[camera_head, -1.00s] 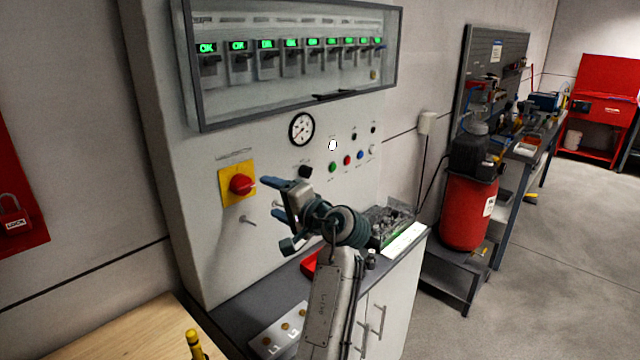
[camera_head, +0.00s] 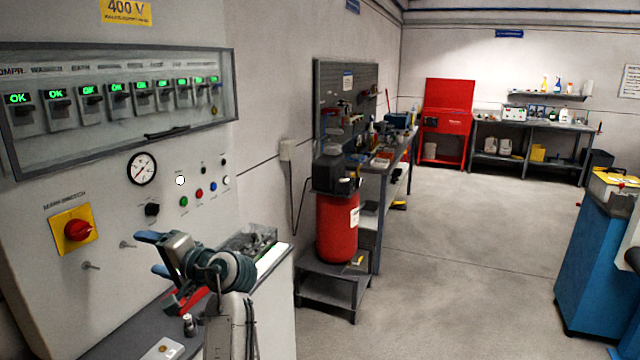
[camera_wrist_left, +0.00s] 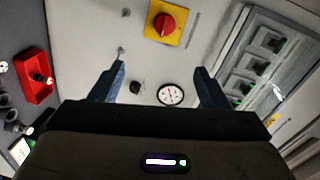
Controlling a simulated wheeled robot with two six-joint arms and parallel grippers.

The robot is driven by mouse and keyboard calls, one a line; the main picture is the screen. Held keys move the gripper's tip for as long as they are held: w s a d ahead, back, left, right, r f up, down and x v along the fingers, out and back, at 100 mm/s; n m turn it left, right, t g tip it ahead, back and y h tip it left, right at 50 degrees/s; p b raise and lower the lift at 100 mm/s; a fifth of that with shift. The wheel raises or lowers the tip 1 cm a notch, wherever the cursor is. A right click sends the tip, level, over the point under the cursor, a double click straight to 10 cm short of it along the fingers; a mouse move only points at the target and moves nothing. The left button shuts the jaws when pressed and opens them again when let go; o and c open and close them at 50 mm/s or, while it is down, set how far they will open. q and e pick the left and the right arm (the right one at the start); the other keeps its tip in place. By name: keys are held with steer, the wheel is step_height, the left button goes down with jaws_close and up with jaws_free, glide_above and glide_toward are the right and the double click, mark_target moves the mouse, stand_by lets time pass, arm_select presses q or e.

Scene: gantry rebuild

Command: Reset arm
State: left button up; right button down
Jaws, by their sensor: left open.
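My left gripper (camera_head: 154,254) is in front of the control cabinet (camera_head: 110,285) in the head view. Its two blue fingers are apart with nothing between them. In the left wrist view the open fingers (camera_wrist_left: 158,85) point at the cabinet's front, with the gauge (camera_wrist_left: 170,94) and a dark knob (camera_wrist_left: 135,87) showing between them. The red main switch (camera_head: 78,230) on its yellow plate is left of the gripper in the head view and also shows in the left wrist view (camera_wrist_left: 164,24). My right gripper is not in view.
A glazed breaker box (camera_head: 120,95) with several green OK displays is above. A red tray (camera_wrist_left: 36,80) and a bin of dark parts (camera_head: 250,240) are on the ledge. A red compressor (camera_head: 337,225) stands right. Open floor (camera_head: 470,250) lies beyond.

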arm_select(q)
steer(key=w+d+f+m+t+h+b, duration=0.1)
steer(key=w+d+f+m+t+h, duration=0.15)
steer(key=f, duration=1.05)
steer(key=w+d+f+m+t+h, duration=0.1)
steer(key=w+d+f+m+h, duration=0.15)
steer(key=f, duration=1.15)
steer(key=s+d+f+g+h+b, duration=0.1)
steer(key=s+f+h, duration=0.3)
steer(key=f, duration=1.1)
steer(key=s+f+g+h, duration=0.2)
steer(key=s+f, duration=0.4)
steer(key=f, duration=0.9)
steer(key=s+f+g+h, duration=0.2)
steer(key=s+f, duration=1.1)
steer(key=f, duration=0.1)
steer(key=s+a+f+n+g, duration=0.1)
steer(key=s+f, duration=0.4)
steer(key=s, duration=0.8)
steer(key=s+a+f+n+g+h+b, duration=0.1)
steer(key=s+f+n, duration=0.2)
steer(key=s, duration=1)
steer(key=s+a+f+n+g+h+b, duration=0.1)
steer(key=s+f+n, duration=0.2)
steer(key=s+f, duration=0.6)
steer(key=s, duration=0.4)
steer(key=shift+s+a+g, duration=0.2)
steer(key=shift+a+g, duration=0.15)
steer(key=shift+a, duration=0.05)
